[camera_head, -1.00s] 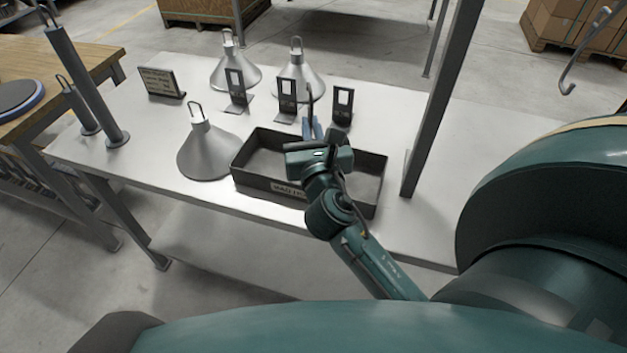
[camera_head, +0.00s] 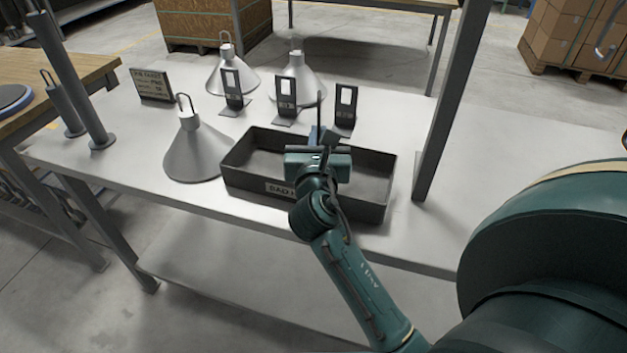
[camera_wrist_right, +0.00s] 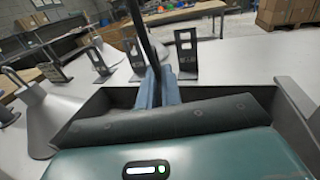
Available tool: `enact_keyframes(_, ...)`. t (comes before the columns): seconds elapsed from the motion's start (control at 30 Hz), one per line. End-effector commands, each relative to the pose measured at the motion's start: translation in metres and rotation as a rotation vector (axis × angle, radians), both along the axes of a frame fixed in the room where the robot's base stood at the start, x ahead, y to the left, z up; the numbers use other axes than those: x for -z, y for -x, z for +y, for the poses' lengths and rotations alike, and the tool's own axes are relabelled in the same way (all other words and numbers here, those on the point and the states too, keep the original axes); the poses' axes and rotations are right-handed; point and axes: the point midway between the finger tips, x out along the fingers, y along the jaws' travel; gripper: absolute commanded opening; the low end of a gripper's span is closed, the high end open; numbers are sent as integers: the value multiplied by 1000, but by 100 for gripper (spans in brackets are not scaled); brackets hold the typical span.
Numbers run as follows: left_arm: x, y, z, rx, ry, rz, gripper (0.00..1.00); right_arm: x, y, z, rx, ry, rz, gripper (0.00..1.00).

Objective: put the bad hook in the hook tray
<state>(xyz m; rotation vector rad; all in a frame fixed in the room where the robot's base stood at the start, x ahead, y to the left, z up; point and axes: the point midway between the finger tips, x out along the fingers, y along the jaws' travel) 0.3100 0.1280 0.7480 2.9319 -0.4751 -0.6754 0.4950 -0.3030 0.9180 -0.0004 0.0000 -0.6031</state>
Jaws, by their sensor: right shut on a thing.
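The bad hook (camera_head: 319,105) is a thin dark rod standing up from my right gripper (camera_head: 323,134). In the right wrist view the hook (camera_wrist_right: 140,30) rises between the two blue fingertips (camera_wrist_right: 158,88), which are shut on it. Its lower end is hidden by the gripper. The hook tray (camera_head: 245,181) is a dark open box with a "BAD" label on its front, partly covered by my arm. The gripper is above the tray, and the hook appears clear of its floor. The tray wall also shows in the right wrist view (camera_wrist_right: 300,105). My left gripper is not in view.
A grey cone hood (camera_head: 195,155) stands left of the tray; two more stand behind. Several dark slotted brackets (camera_head: 286,95) line the tray's far side. A sign (camera_head: 152,84) stands at the back left. A post (camera_head: 446,105) rises right of the tray. The table's right part is clear.

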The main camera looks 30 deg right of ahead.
Motion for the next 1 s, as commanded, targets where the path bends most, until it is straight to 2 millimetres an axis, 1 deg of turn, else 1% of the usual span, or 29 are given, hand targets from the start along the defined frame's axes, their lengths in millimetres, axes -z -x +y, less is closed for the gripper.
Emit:
enact_keyframes(0.27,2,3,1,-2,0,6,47,0,0,0,0,0,-1,0)
enact_keyframes(0.3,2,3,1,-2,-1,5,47,0,0,0,0,0,-1,9)
enact_keyframes(0.5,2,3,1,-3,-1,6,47,0,0,0,-1,-1,-1,25)
enact_keyframes(0.6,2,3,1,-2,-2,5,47,0,0,0,-1,-1,-1,32)
enact_keyframes(1.0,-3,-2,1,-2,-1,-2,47,0,-1,-2,-2,0,1,32)
